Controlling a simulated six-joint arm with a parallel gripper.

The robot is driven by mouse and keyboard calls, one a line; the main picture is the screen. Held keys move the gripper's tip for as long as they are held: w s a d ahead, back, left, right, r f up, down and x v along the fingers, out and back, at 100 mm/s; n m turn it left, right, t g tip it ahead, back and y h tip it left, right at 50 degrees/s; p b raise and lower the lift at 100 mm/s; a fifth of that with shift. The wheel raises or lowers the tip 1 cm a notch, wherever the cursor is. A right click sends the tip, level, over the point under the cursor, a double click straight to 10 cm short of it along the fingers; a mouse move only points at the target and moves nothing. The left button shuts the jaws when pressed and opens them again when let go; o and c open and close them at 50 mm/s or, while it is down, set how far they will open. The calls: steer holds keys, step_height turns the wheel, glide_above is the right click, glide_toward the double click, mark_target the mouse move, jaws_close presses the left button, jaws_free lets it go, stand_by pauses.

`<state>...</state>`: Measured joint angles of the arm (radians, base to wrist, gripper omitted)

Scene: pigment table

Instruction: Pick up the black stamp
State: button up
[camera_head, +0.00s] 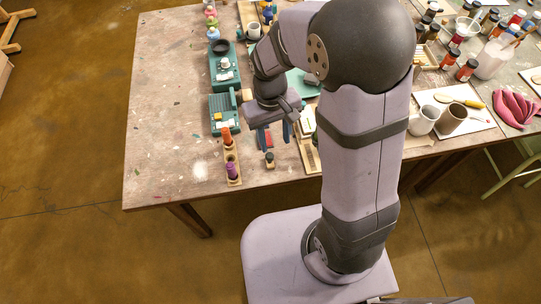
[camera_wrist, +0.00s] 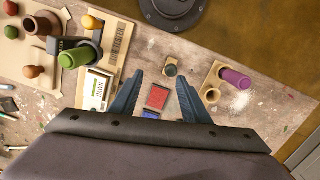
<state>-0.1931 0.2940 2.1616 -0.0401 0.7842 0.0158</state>
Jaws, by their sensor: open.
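A small dark-topped piece, likely the black stamp (camera_wrist: 171,70), stands on the table just beyond my gripper's fingertips in the wrist view. In the head view the same small stamp (camera_head: 269,160) stands near the table's front edge, with a dark top and a paler lower part. My gripper (camera_wrist: 160,78) is open and empty, with its blue fingers spread above the table. In the head view my gripper (camera_head: 274,136) points down just behind the stamp. It is not touching the stamp as far as I can see.
A red pad (camera_wrist: 157,97) lies between my fingers in the wrist view, with a blue pad (camera_wrist: 150,114) beside it. A wooden holder (camera_wrist: 213,95) with a purple piece (camera_wrist: 235,79) stands to the right. A green-topped piece (camera_wrist: 76,57) and a labelled box (camera_wrist: 96,88) are left.

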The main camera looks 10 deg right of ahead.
mark_target(269, 155)
steer(key=shift+s+a, duration=0.5)
steer(key=shift+a, duration=0.25)
steer(key=shift+s+a+f+p, duration=0.1)
steer(key=shift+f+p, duration=0.1)
steer(key=shift+f, duration=1.05)
steer(key=shift+s+d+f+p, duration=0.1)
steer(key=shift+f+p, duration=0.1)
steer(key=shift+f, duration=1)
steer(key=shift+s+a+f+p, duration=0.1)
steer(key=shift+f+p, duration=0.1)
steer(key=shift+f, duration=1.05)
jaws_close()
